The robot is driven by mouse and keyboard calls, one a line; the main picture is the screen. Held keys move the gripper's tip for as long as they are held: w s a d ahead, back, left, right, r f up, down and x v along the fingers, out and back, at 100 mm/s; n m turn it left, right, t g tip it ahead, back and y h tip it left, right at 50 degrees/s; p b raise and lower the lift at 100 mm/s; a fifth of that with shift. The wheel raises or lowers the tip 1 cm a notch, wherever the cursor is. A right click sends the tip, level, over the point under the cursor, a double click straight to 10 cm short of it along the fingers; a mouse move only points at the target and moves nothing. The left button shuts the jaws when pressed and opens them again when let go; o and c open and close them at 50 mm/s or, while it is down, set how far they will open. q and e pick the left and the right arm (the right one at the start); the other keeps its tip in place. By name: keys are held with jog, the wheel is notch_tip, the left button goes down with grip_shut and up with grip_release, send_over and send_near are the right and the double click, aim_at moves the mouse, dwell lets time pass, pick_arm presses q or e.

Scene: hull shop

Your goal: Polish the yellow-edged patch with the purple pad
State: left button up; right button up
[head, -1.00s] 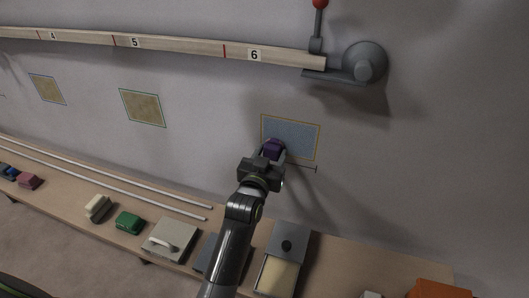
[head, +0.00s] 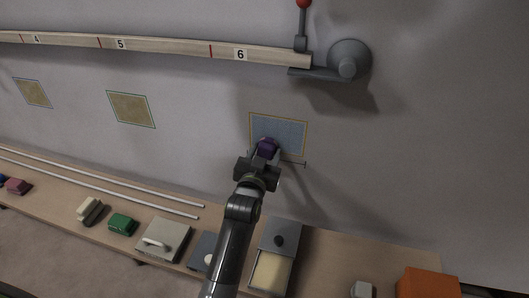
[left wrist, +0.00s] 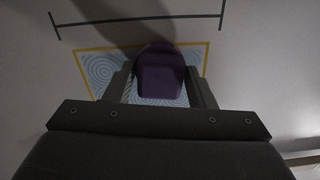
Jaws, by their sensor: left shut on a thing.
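The yellow-edged patch (head: 285,130) is a blue-grey rectangle on the wall, below the right end of the wooden rail. In the left wrist view the patch (left wrist: 98,68) shows swirl marks inside its yellow border. My left gripper (head: 262,160) is shut on the purple pad (head: 267,147) and holds it at the lower left part of the patch. The purple pad (left wrist: 160,75) sits between both fingers in the left wrist view. I cannot tell whether the pad touches the surface. My right gripper is not in view.
A wooden rail (head: 160,46) with numbers runs along the wall to a grey clamp (head: 347,60). Two other patches (head: 131,109) are to the left. The bench below holds a green block (head: 123,223), a trowel-like tool (head: 163,239), an open box (head: 272,268) and an orange box (head: 428,284).

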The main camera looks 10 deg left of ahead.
pick_arm(q)
jog(key=shift+s+a+n+p, duration=0.1)
jog(key=shift+n+p, duration=0.5)
jog(key=shift+p, duration=0.25)
jog(key=a, duration=0.3)
jog(key=shift+a+p, duration=0.3)
jog(key=shift+p, duration=0.1)
jog(key=shift+o, duration=1.2)
jog(key=shift+c, duration=1.2)
jog(key=shift+r, duration=0.1)
jog(key=shift+s+p, duration=0.5)
jog(key=shift+s, duration=0.1)
